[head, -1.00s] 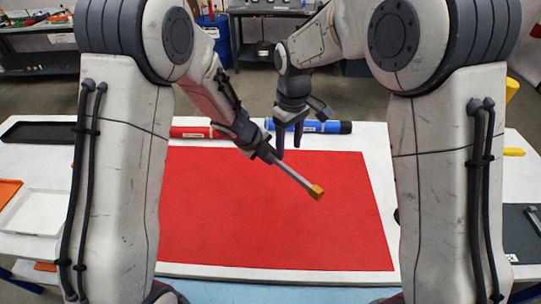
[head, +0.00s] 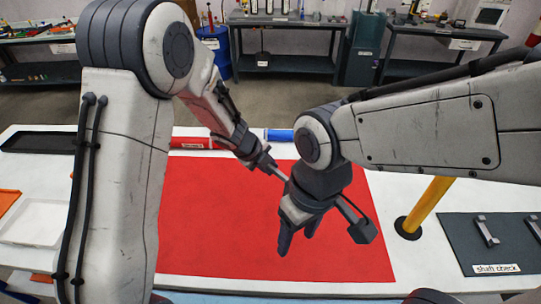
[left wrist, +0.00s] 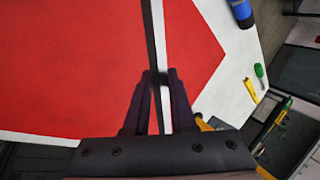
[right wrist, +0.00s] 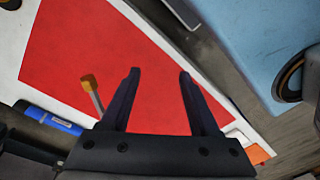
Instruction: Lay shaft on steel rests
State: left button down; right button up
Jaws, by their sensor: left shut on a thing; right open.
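The shaft (head: 279,174) is a thin grey rod held slanting over the red mat (head: 215,230). My left gripper (head: 268,164) is shut on it; the rod also shows between the fingers in the left wrist view (left wrist: 159,40). The shaft's orange end block (right wrist: 88,82) shows in the right wrist view; in the head view my right gripper hides it. My right gripper (head: 298,237) is open and empty over the mat, to the right of the shaft. Two steel rests, one here (head: 487,231) and another (head: 534,226), stand on the dark "shaft check" pad (head: 460,240) at the right.
A yellow post (head: 428,205) on a black base stands between the red mat and the pad. A red tube (head: 190,143) and a blue tube (head: 279,135) lie along the back. A black tray (head: 38,138) and a white tray (head: 38,222) sit at the left.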

jog(key=shift+s+d+f, duration=0.2)
jog(key=shift+s, duration=0.3)
jog(key=shift+s+d+f, duration=0.15)
jog(key=shift+s+d, duration=0.1)
jog(key=shift+s, duration=0.2)
jog(key=shift+s+d+f, duration=0.2)
jog(key=shift+s, duration=0.3)
